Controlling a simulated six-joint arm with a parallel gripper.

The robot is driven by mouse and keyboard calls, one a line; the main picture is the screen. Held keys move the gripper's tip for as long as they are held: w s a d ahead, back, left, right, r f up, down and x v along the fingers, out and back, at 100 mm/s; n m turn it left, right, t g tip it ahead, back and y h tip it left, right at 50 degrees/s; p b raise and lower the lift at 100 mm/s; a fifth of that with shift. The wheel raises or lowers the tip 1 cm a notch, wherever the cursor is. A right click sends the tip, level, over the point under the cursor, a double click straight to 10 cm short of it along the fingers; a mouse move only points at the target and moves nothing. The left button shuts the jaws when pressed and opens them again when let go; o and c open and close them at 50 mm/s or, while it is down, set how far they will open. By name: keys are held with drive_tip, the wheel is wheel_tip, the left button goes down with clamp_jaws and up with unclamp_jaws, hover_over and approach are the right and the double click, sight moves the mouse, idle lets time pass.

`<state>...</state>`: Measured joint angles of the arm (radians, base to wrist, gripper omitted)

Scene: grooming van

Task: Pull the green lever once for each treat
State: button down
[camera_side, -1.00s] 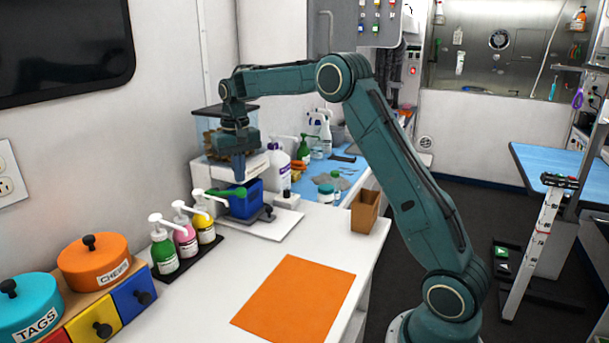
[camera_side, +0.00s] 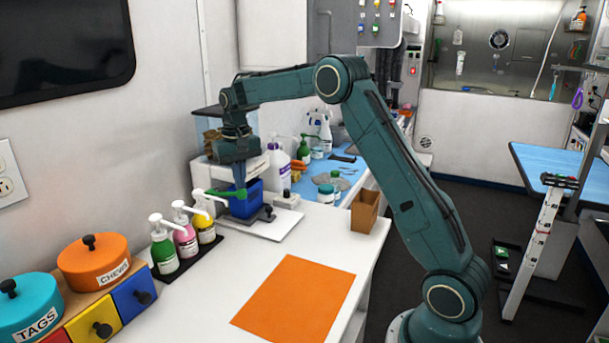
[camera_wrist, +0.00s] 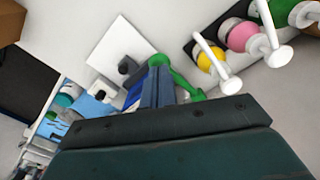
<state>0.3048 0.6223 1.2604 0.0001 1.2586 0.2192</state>
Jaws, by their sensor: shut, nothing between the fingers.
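The treat dispenser (camera_side: 201,172) is a white box with a clear hopper, partly hidden behind my wrist. Brown treats (camera_side: 212,141) show in its hopper. The green lever (camera_side: 221,193) sticks out in front; in the wrist view the lever (camera_wrist: 181,77) curves beside my fingers, with a round green end. In the wrist view my gripper (camera_wrist: 158,78) covers part of the lever; exact contact is hard to tell.
Three pump bottles stand close by on a black tray (camera_side: 190,252); the yellow bottle (camera_side: 204,228) is nearest the lever. A brown open box (camera_side: 365,212) stands right of the board. An orange mat (camera_side: 295,299) lies bare at the front. Lidded pots stand front left.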

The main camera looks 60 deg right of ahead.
sight(241, 191)
drive_tip(key=shift+f, duration=2.55)
drive_tip(key=shift+r, duration=3.6)
drive_tip(key=shift+r, duration=2.5)
